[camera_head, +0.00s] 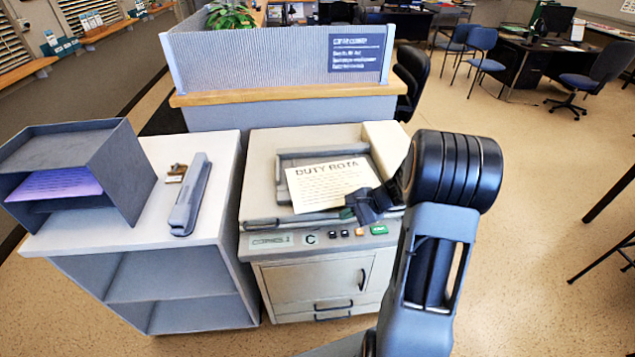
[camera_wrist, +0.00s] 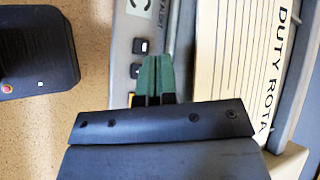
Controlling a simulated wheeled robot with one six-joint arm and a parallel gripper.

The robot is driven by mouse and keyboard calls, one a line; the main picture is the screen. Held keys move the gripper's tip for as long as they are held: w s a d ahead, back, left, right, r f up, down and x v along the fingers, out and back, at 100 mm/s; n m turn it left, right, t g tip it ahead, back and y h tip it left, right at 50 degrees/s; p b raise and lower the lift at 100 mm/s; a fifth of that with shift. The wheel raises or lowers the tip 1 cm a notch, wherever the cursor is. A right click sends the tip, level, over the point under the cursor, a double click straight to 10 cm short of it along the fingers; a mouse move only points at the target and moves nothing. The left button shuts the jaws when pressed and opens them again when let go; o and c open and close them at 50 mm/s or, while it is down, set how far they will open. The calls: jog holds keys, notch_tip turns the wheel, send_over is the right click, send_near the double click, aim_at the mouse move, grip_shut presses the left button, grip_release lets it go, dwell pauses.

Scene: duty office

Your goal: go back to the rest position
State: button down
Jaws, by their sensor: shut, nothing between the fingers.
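My gripper (camera_head: 352,212) is over the front edge of the copier (camera_head: 258,190), close to its button panel and the lower right corner of the DUTY ROTA sheet (camera_head: 325,186). In the wrist view its green fingers (camera_wrist: 154,78) are together with nothing between them, above the panel buttons. The sheet (camera_wrist: 230,55) lies just to the right of the fingers there. My arm comes in from the lower right and hides part of the copier's right side. Whether the fingertips touch the panel I cannot tell.
A partition (camera_head: 260,60) with a blue sign stands behind. Open floor (camera_head: 540,200) lies to the right; desks and chairs are farther back.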

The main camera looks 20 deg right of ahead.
jog(key=s, duration=0.1)
jog(key=s+f+n+g, duration=0.1)
jog(key=shift+s+f+g+h, duration=0.3)
jog(key=shift+s, duration=0.1)
jog(key=s+a+r+n+h, duration=0.3)
jog(key=s+a+r+n, duration=0.1)
jog(key=s+r+n, duration=0.2)
jog(key=s+a+r+n+t+h, duration=0.1)
jog(key=s+a+r+n+h, duration=0.3)
jog(key=r+n, duration=0.4)
notch_tip(320, 180, up, 3)
jog(key=s+a, duration=0.1)
jog(key=s, duration=0.1)
jog(key=shift+s+a+t, duration=0.3)
jog(key=shift+s, duration=0.05)
jog(key=shift+f, duration=0.1)
